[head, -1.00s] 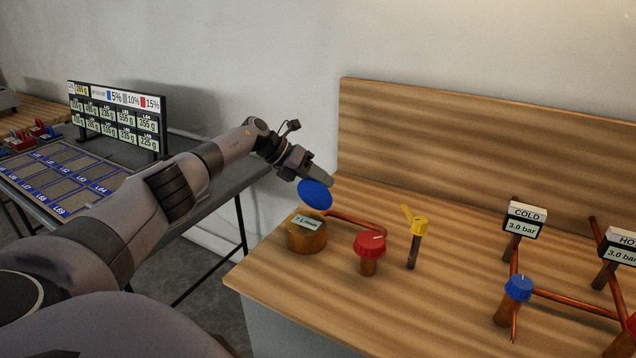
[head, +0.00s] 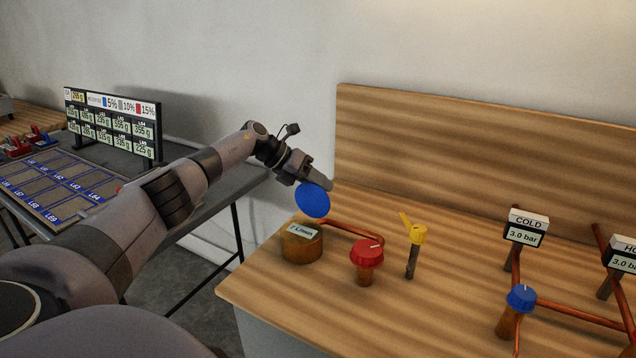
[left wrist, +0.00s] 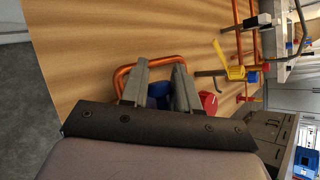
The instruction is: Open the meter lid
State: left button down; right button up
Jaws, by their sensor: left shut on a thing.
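The meter (head: 301,243) is a round brass body with a display on its top face, near the left front of the wooden bench. Its blue round lid (head: 313,200) stands raised above the back of the meter, tilted up. My left gripper (head: 318,184) is at the lid's upper edge, shut on it. In the left wrist view the lid (left wrist: 158,90) shows blue between the two fingers (left wrist: 160,88), and the meter body is hidden. My right gripper is not in view.
A red valve knob (head: 367,251) and a yellow lever valve (head: 417,236) stand right of the meter. A copper pipe (head: 352,230) runs behind. A blue knob (head: 521,298) and COLD gauge (head: 526,228) are farther right. The bench middle is clear.

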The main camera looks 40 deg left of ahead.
pick_arm(q)
jog(key=shift+f, duration=0.5)
jog(key=c, duration=0.9)
grip_release()
jog(key=shift+c, duration=0.2)
jog(key=shift+v, duration=3.55)
